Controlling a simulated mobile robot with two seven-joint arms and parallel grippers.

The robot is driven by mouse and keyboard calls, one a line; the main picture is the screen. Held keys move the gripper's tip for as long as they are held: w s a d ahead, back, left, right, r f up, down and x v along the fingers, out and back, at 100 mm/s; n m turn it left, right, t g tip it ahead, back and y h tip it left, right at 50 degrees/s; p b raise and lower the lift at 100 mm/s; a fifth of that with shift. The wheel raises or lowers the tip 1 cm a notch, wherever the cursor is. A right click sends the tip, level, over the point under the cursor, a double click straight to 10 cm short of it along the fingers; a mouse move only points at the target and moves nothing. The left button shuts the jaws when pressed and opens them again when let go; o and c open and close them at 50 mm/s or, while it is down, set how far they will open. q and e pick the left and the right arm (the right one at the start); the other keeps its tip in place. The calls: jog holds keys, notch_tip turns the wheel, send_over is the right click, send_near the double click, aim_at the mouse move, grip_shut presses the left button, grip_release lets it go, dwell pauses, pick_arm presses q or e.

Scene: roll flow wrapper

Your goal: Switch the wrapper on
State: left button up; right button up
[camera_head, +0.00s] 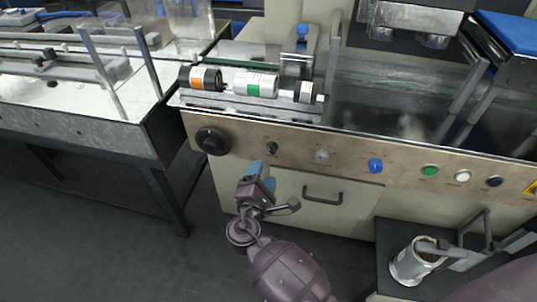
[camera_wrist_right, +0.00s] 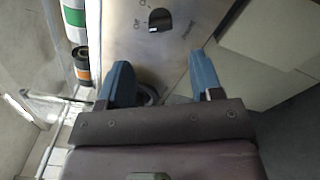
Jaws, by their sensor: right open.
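The wrapper's tan control panel (camera_head: 395,170) runs along the machine front. A small black rotary switch (camera_head: 271,148) sits on it, right of a large black knob (camera_head: 212,141). In the right wrist view a dark switch (camera_wrist_right: 159,20) with small lettering beside it lies beyond the fingertips. My right gripper (camera_head: 261,172) has blue fingers and is just below the small switch, apart from it. In the wrist view the right gripper (camera_wrist_right: 159,60) is open with nothing between its fingertips. My left gripper is not in view.
A cabinet handle (camera_head: 322,196) sticks out below. Rolls with orange (camera_head: 205,78) and green (camera_head: 255,84) labels lie above.

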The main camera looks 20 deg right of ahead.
aim_at(270, 152)
jog(key=x, duration=0.6)
jog(key=shift+w+d+f+b, duration=0.15)
jog(key=shift+w+d+b, duration=0.05)
jog(key=shift+b, duration=0.1)
jog(key=shift+w+d, duration=0.3)
jog(key=shift+w, duration=0.2)
jog(key=shift+c, duration=0.4)
